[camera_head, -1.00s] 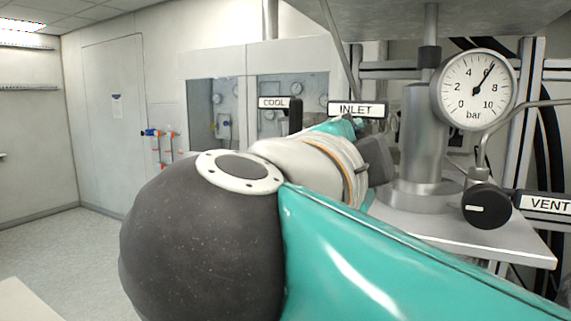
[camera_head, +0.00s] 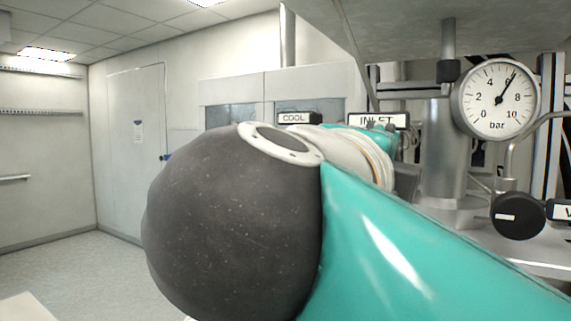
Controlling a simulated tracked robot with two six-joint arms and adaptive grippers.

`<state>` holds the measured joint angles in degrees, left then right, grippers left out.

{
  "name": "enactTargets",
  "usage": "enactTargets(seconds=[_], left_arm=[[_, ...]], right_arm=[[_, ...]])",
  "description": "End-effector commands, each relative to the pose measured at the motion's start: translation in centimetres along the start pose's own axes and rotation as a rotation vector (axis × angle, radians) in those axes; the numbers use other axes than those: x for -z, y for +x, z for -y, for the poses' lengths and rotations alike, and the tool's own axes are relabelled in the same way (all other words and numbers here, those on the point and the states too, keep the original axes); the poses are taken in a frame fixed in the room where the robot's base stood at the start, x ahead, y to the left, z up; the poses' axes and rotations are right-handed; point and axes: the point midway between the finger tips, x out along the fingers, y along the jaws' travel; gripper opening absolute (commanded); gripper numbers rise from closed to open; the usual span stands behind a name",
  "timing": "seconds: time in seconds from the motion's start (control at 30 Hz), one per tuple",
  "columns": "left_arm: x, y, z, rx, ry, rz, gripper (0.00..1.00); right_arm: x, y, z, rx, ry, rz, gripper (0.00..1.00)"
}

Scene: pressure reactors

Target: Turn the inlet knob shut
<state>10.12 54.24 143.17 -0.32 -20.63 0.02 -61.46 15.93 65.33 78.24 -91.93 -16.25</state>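The INLET label (camera_head: 378,120) shows above my arm, its lower part covered. The inlet knob itself cannot be made out; my arm blocks the area below the label. My teal arm, with its large dark joint, fills the middle and lower right, coming in from the right. Its far end reaches toward the INLET label. No gripper fingers can be seen. The pressure gauge (camera_head: 495,99) has its needle a little past 6 bar. My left gripper is not in the picture.
The COOL label (camera_head: 297,118) is left of the INLET label. A black vent knob (camera_head: 518,215) with a white mark sits at the right, beside a cut-off label (camera_head: 561,210). A metal column (camera_head: 446,150) stands behind my arm. Open floor (camera_head: 75,268) lies at the left.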

Motion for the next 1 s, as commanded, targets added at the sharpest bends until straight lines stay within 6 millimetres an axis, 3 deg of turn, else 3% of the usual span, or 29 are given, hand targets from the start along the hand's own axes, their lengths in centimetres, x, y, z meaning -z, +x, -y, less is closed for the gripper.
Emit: enactTargets(seconds=[0.3, 0.33, 0.47, 1.0], left_arm=[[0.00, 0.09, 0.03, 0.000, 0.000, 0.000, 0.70], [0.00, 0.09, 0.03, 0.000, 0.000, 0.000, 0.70], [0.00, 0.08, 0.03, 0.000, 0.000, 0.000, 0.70], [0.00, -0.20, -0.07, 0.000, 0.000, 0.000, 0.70]], right_arm=[[0.01, 0.00, -0.53, -0.012, -0.003, -0.006, 0.10], [0.01, 0.00, -0.53, -0.012, -0.003, -0.006, 0.48], [0.01, 0.01, -0.45, -0.010, -0.003, -0.005, 0.70], [0.02, 0.01, -0.09, -0.005, -0.018, -0.002, 0.70]])
